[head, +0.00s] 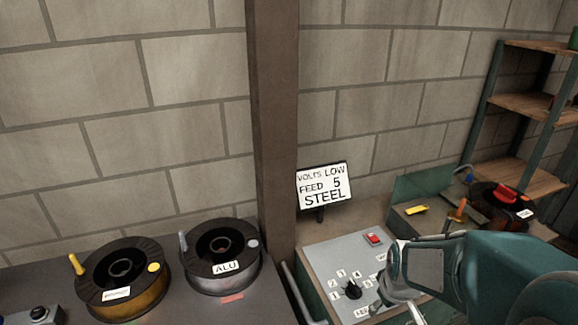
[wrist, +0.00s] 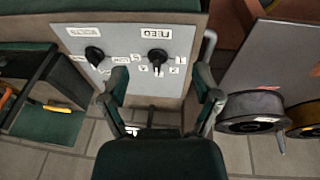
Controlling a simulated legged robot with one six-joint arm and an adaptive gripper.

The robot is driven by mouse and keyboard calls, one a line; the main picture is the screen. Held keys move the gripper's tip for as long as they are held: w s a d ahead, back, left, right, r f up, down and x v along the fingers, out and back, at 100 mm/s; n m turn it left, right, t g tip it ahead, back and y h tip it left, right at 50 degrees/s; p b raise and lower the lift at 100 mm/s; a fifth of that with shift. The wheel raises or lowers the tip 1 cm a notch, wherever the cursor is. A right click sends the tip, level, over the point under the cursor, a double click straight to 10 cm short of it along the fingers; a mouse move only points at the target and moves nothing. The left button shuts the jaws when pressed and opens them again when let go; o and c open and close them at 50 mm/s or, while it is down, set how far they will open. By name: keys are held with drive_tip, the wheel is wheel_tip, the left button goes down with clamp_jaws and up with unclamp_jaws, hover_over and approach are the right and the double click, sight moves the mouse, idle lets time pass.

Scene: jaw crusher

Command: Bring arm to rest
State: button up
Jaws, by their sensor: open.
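My gripper (wrist: 161,88) is open and empty; its two green fingers stand apart in the wrist view. Part of it also shows in the head view (head: 392,278), with my teal arm reaching in from the lower right. It is above a grey control panel (head: 325,262) and hides the panel's right part. In the wrist view the panel (wrist: 124,70) appears upside down beyond the fingers, with two black knobs, one on the left (wrist: 94,55) and one on the right (wrist: 157,57). I cannot tell how far the fingers are from the panel; I see no contact.
A sign (head: 324,185) reads VOLTS LOW, FEED 5, STEEL. An ALU spool (head: 222,257) and a gold-wound spool (head: 122,279) lie on the left bench. A dark spool (head: 500,205) lies in a green tray at right, near shelves (head: 530,105). A brown post (head: 273,120) stands mid-view.

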drive_tip(key=s+a+r+m+t, duration=0.1)
drive_tip(key=s+a+r+m, duration=0.1)
drive_tip(key=s+r, duration=0.4)
drive_tip(key=s+a+r+m+t, duration=0.1)
drive_tip(key=s+a+r+m, duration=0.1)
drive_tip(key=s+r, duration=0.5)
wheel_tip(320, 180, up, 2)
drive_tip(key=shift+a+r+t, duration=0.15)
drive_tip(key=shift+a+t, duration=0.25)
drive_tip(key=shift+a, duration=0.35)
